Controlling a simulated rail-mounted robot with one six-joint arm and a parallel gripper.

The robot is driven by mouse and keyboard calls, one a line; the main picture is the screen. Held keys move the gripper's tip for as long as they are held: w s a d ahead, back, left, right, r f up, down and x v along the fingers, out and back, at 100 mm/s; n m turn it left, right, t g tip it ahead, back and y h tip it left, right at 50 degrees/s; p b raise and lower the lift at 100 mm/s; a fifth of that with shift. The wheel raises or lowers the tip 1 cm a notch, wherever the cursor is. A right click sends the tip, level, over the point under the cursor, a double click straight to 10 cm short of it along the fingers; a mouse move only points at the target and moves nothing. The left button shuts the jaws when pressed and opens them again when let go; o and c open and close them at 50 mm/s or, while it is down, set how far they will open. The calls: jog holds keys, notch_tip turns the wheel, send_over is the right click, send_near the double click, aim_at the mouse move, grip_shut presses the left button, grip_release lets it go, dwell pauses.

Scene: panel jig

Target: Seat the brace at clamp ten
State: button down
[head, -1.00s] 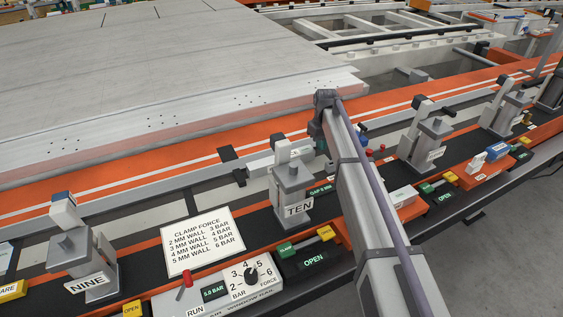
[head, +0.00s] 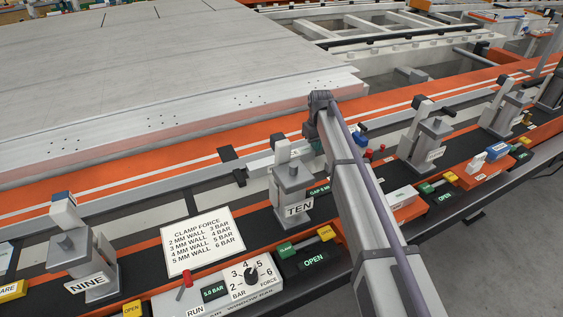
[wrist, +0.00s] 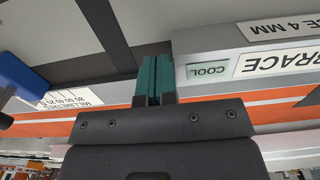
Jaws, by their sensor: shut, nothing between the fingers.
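My gripper (wrist: 153,80) shows in the wrist view with its two teal fingers together and nothing between them. A light grey bar labelled BRACE (wrist: 220,58) lies just right of the fingertips, with a "4 MM" label and a small display reading COOL. I cannot tell if the fingers touch it. In the head view a pale bar (head: 258,167) lies behind clamp ten (head: 292,190), partly hidden by the clamp. Clamp ten's grey arm is raised and its panel display (head: 313,260) reads OPEN.
A clamp force card (head: 200,241) lists 4 mm wall at 5 bar. The force dial (head: 251,274) stands beside a display reading 5.0 BAR. Clamp nine (head: 78,250) is at left, with more clamps at right. In the wrist view, a blue-ended object (wrist: 20,75) is at left.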

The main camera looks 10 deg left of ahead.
jog(key=shift+s+a, duration=0.75)
jog(key=shift+a, duration=0.15)
jog(key=shift+w, duration=0.1)
dwell(0.5)
jog(key=shift+w+d, duration=0.55)
jog(key=shift+d, duration=0.25)
notch_tip(320, 180, up, 8)
jog(key=p, duration=0.8)
